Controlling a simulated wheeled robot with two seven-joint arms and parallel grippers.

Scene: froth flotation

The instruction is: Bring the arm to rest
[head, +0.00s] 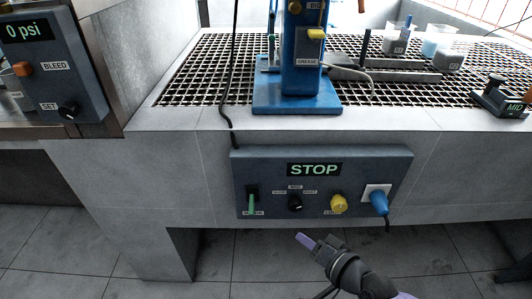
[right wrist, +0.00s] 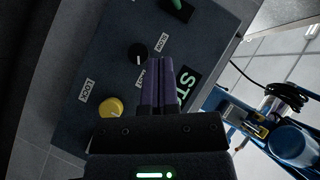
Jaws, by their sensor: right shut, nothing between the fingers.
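My right gripper (head: 303,240) is in the lower middle of the head view, in front of and below the control panel (head: 265,168). In the right wrist view its purple fingers (right wrist: 160,85) are together with nothing between them, and the panel (right wrist: 75,135) fills much of the background. The panel display reads STOP (head: 314,169). Below it are a green-lit switch (head: 252,201), a black knob (head: 295,202), a yellow knob (head: 339,204) and a blue plug (head: 379,202). The gripper appears apart from the panel. My left gripper is not in view.
A blue machine (head: 300,60) stands on the metal grating (head: 200,75) above the panel. Beakers (head: 447,60) stand at the back right, near a small MID display (head: 500,98). A box reading 0 psi (head: 70,85) is at the left. The floor below is open.

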